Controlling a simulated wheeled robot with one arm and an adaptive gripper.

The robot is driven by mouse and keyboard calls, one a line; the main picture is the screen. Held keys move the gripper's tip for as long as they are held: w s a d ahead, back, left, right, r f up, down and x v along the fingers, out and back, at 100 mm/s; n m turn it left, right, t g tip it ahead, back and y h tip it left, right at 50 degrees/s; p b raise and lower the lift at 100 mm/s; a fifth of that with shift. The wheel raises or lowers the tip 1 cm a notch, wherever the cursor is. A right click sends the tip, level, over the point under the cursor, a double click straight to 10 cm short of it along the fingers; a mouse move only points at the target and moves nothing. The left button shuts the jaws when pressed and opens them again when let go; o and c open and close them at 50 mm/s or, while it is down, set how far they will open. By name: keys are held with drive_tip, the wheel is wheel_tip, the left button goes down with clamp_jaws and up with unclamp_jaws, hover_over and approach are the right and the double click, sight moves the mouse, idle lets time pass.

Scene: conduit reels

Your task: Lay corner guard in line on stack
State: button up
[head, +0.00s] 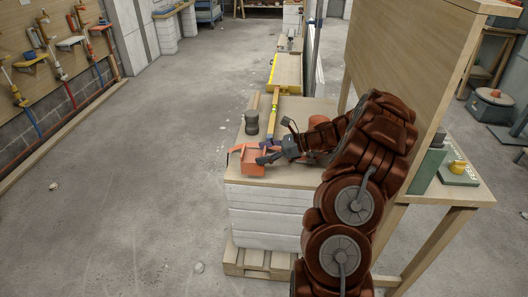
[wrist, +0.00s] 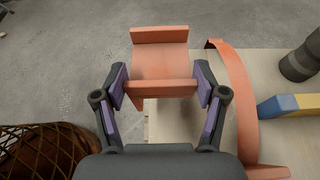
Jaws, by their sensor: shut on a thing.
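My gripper (wrist: 161,88) is shut on an orange corner guard (wrist: 162,60), with a purple-padded finger at each side of its near flange. The guard extends away from my gripper, with a raised flange at its far end. In the wrist view it overlaps the edge of the pale stack top (wrist: 174,122), with grey floor beyond. I cannot tell whether it touches the stack. In the head view the orange guard (head: 254,160) is at the near left of the stack (head: 266,214), and my gripper (head: 268,151) is beside it. A curved orange strip (wrist: 238,95) is to its right.
A dark cylinder (head: 252,123) and a yellow-and-blue bar (head: 273,116) are on the stack top. The stack stands on a pallet (head: 258,261). A tall wooden panel (head: 418,75) rises at the right. Open floor (head: 140,180) is on the left.

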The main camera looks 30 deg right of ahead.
sight(264, 178)
drive_tip(key=shift+f+b, duration=1.1)
drive_tip(key=shift+f, duration=0.5)
drive_tip(key=shift+f+b, duration=0.4)
drive_tip(key=shift+f, duration=2.3)
drive_tip(key=shift+f, duration=0.25)
drive_tip(key=o, duration=1.2)
wheel_tip(264, 178, up, 10)
